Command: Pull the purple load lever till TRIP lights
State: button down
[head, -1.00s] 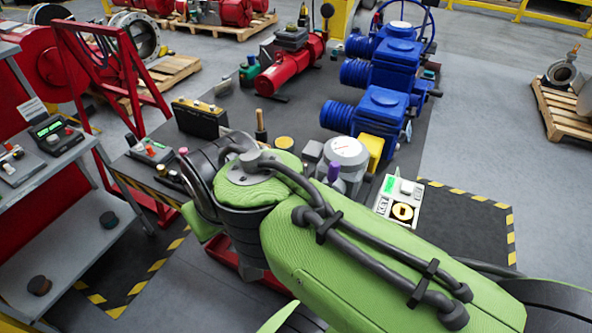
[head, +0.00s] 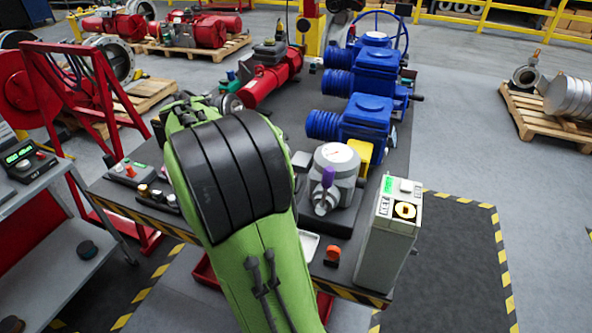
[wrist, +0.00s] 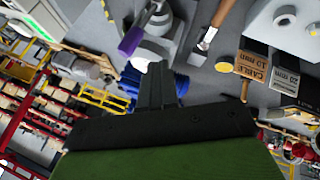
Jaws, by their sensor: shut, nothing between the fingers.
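The purple load lever (head: 328,177) sticks up on the front of a grey unit with a round white dial (head: 336,154) on the bench. In the wrist view the purple lever (wrist: 131,40) is above and left of my fingertips, apart from them. My gripper (wrist: 158,68) is shut and empty; in the head view it is hidden behind my green arm. I cannot read any TRIP marking.
Blue actuators (head: 366,117) stand behind the dial unit, and a red one (head: 270,75) stands back left. In the wrist view a wood-handled tool (wrist: 212,32) and labelled blocks (wrist: 252,68) are right of my fingers.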

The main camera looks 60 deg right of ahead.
jog(key=s+d+f+b, duration=0.1)
jog(key=s+d+f, duration=0.3)
jog(key=d+f, duration=0.3)
jog(key=shift+s+b, duration=0.3)
jog(key=shift+s, duration=0.05)
jog(key=t+b, duration=0.2)
jog(key=b, duration=0.1)
send_over(324, 190)
jog(key=s+a, duration=0.2)
jog(key=shift+w+d+g, duration=0.1)
jog(key=shift+g, duration=0.2)
jog(key=shift+r, duration=0.1)
